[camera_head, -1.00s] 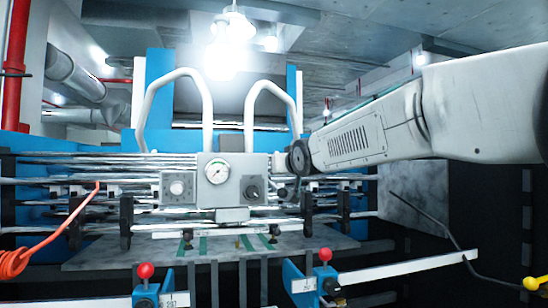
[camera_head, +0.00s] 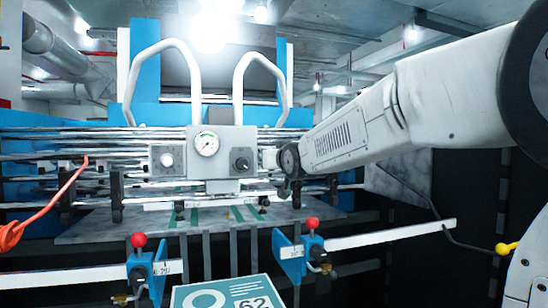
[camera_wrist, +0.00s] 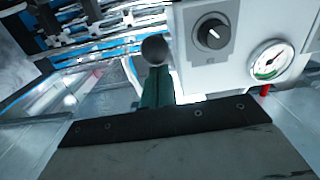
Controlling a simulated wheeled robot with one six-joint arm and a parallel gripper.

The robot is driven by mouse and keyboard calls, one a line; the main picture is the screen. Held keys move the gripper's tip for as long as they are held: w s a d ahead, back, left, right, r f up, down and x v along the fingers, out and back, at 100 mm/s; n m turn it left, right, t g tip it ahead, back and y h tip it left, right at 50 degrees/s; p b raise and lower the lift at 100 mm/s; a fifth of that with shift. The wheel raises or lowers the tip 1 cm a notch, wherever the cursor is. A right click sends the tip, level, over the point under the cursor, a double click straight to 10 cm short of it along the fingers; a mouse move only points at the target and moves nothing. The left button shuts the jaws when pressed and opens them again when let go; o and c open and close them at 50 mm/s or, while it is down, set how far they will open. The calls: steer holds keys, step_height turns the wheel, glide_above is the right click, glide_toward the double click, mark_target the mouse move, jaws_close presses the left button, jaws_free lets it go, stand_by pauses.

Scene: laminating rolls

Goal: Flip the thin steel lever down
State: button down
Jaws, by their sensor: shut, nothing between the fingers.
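I cannot pick out the thin steel lever for certain. A thin dark bent rod (camera_head: 433,208) hangs at the right of the machine and runs to a yellow ball knob (camera_head: 507,249), well away from my gripper. My gripper (camera_head: 284,188) is small and dark in the head view, shut and empty, just right of the grey gauge box (camera_head: 221,171). In the wrist view, a dark ball (camera_wrist: 155,50) tops a teal piece (camera_wrist: 153,90) beside the box's black dial (camera_wrist: 211,34). What these belong to is unclear. Contact at the fingertips cannot be made out.
A round gauge (camera_head: 207,144) sits on the box. Red ball handles (camera_head: 138,240) (camera_head: 312,223) stand on blue clamps in front, with white bars reaching sideways. Two white hoops (camera_head: 160,80) (camera_head: 262,80) rise behind. A teal sign (camera_head: 225,294) is at the bottom.

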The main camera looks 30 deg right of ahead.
steer(key=shift+f+g, duration=0.3)
steer(key=shift+f, duration=0.85)
step_height(320, 180, up, 6)
steer(key=s+a+f, duration=0.1)
steer(key=s+f, duration=0.4)
steer(key=s, duration=0.4)
steer(key=shift+s+a, duration=0.15)
steer(key=shift+a, duration=0.15)
steer(key=s+a+f+g+y, duration=0.1)
steer(key=s+f+g, duration=0.3)
steer(key=f, duration=0.4)
steer(key=s+a+f+g, duration=0.1)
steer(key=s+f+g, duration=0.2)
steer(key=s+f, duration=0.35)
steer(key=s+a+f+g, duration=0.2)
steer(key=s+f+g, duration=0.1)
steer(key=s, duration=0.4)
steer(key=s+a+f+g+y, duration=0.1)
steer(key=s+a+f+g, duration=0.1)
steer(key=s+f, duration=0.2)
steer(key=s+a+f+n+g, duration=0.1)
steer(key=s+f+g, duration=0.2)
steer(key=s, duration=0.8)
steer(key=shift+a+f+g, duration=0.3)
steer(key=shift+a+f, duration=0.1)
steer(key=shift+f, duration=0.15)
